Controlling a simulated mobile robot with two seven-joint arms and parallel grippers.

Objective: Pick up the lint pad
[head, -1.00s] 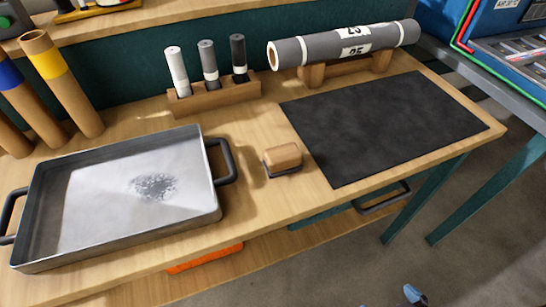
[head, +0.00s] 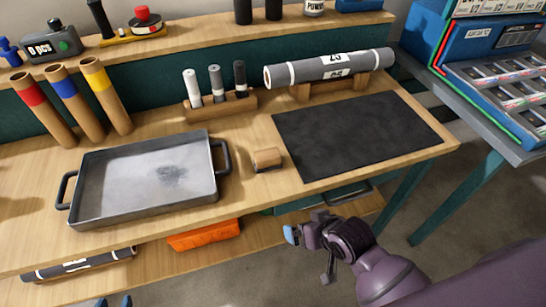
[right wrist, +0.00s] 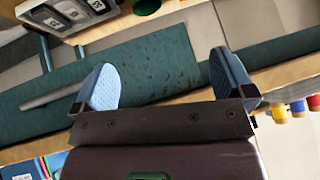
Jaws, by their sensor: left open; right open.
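The lint pad, a small wooden block (head: 267,157) with a dark underside, sits on the bench between the metal tray's handle and the black mat. My right gripper (head: 308,254), whose arm comes in from the right, is open and empty in front of the bench's front edge, lower than the pad and apart from it. In the right wrist view its two blue fingers (right wrist: 165,85) stand wide apart with nothing between them. My left gripper (head: 112,302) shows only as blue fingertips at the bottom edge; the rest is out of frame.
A metal tray (head: 90,206) with a grey smudge stands left of the pad. A black mat (head: 350,135) lies to its right. Behind are a wooden holder of small rolls (head: 220,107) and a large grey roll (head: 335,66). An orange item (head: 204,236) is on the lower shelf.

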